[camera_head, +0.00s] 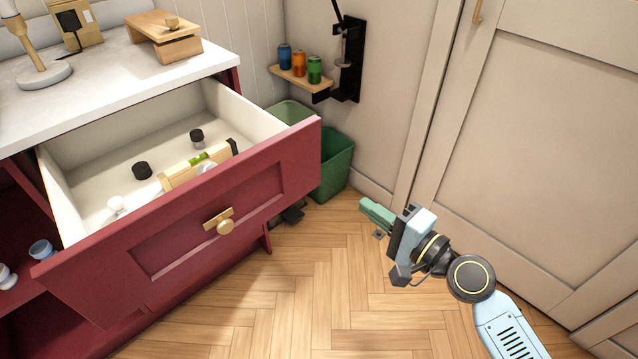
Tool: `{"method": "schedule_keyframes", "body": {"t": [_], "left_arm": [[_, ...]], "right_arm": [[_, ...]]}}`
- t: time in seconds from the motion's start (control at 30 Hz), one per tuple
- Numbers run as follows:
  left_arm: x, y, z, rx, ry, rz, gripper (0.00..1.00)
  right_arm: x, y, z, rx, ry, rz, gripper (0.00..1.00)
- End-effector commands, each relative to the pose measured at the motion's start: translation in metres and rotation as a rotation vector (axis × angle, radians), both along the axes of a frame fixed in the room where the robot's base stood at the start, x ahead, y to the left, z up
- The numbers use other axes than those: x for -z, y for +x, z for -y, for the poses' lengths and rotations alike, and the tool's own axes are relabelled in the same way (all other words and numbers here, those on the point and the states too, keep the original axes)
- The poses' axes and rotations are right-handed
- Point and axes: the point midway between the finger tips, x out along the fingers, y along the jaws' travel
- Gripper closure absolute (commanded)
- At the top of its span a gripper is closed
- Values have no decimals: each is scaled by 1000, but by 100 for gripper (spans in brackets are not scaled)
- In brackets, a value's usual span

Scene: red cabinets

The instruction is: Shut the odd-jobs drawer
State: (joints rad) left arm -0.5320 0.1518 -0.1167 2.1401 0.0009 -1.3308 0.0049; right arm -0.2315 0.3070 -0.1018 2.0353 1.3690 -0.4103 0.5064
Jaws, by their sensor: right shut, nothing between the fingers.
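The odd-jobs drawer (195,223) is a red-fronted drawer pulled well out of the cabinet under the white counter. Inside lie a wooden spirit level with a green vial (183,173), black round pieces and white bulb-like pieces. My right gripper (376,215) is shut and empty, to the right of the drawer front and apart from it, over the floor. Its fingers point left. My left gripper is not in view.
A green bin (336,165) stands just behind the drawer's right end. A wall shelf (301,80) holds three cans. A wooden box (163,48) sits on the counter (110,88). Beige cupboard doors (545,140) rise on the right. The wood floor (300,290) before the drawer is clear.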

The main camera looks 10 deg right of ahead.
Motion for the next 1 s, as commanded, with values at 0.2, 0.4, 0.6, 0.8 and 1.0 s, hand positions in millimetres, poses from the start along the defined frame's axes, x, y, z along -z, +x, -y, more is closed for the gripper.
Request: {"method": "schedule_keyframes", "body": {"t": [0.2,0.4,0.6,0.8,1.0], "left_arm": [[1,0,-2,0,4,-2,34],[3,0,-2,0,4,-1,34],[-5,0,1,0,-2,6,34],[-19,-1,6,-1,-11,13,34],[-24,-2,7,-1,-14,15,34]], "right_arm": [[-8,18,-14,-5,17,10,100],[-6,53,-37,-5,16,10,100],[-5,87,-61,-6,15,8,100],[-4,108,-74,-4,13,6,100],[-4,115,-79,-4,11,6,100]]}}
